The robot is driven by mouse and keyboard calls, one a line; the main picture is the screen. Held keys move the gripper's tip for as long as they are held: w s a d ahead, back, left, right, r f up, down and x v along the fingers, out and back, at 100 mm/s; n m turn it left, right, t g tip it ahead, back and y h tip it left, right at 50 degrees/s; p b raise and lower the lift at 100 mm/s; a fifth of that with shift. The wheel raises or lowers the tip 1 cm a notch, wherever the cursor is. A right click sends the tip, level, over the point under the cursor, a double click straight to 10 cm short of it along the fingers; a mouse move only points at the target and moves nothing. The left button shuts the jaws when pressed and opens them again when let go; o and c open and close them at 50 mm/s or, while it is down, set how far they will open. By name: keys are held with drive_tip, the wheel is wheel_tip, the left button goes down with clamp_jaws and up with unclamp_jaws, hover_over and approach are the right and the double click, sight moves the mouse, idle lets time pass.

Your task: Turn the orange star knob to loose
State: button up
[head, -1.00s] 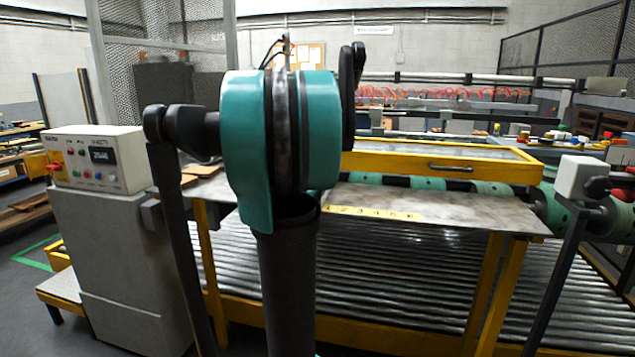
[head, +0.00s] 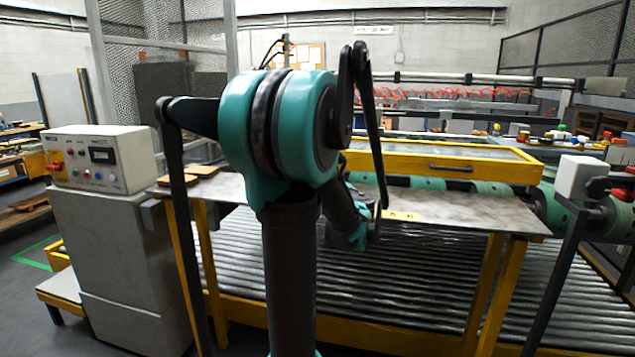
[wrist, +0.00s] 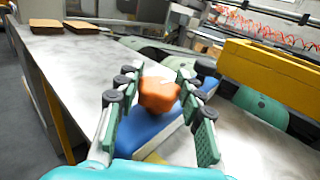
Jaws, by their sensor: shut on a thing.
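The orange star knob (wrist: 160,95) shows in the wrist view between the two green-padded fingers of my gripper (wrist: 162,112). My gripper is shut on the knob. The knob sits above a blue block (wrist: 150,127) on the metal table (wrist: 95,60). Any marking for loose or tight cannot be read.
A yellow drawer-like frame (head: 440,168) stands behind the metal table. Several brown boards (wrist: 85,27) lie at the table's far left end. A control box (head: 100,158) stands at left. Rollers (head: 420,270) run below the table.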

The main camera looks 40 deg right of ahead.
drive_tip(key=shift+n+y, duration=0.5)
drive_tip(key=shift+y, duration=0.3)
drive_tip(key=o, duration=1.2)
drive_tip(key=s, duration=1.2)
drive_tip(key=shift+a, duration=0.35)
